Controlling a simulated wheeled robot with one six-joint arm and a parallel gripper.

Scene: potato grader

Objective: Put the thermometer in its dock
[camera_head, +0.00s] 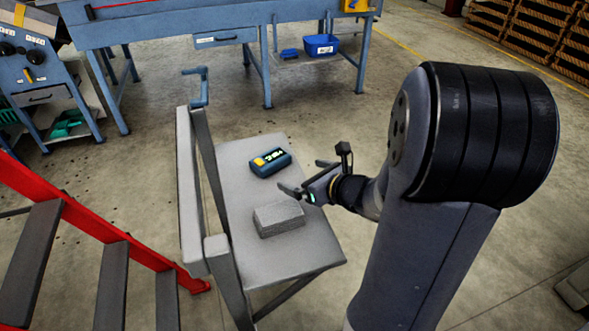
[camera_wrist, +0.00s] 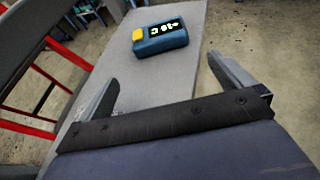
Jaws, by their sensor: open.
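The thermometer (camera_head: 270,163) is a dark blue box with a yellow button and a lit display. It lies on the grey top of a cart (camera_head: 245,267). It also shows in the wrist view (camera_wrist: 160,38), beyond my fingertips. My gripper (camera_head: 305,177) is open and empty, just right of the thermometer and apart from it. Its two fingers also show in the wrist view (camera_wrist: 160,72). A blue bracket (camera_head: 199,88) sits on top of the cart's upright post. I cannot tell whether it is the dock.
A grey block (camera_head: 279,218) lies on the cart top, in front of the thermometer. Red-railed steps (camera_head: 105,235) stand at the left. A blue workbench (camera_head: 180,25) with a blue bin (camera_head: 321,46) stands behind. Bare cart top surrounds the thermometer.

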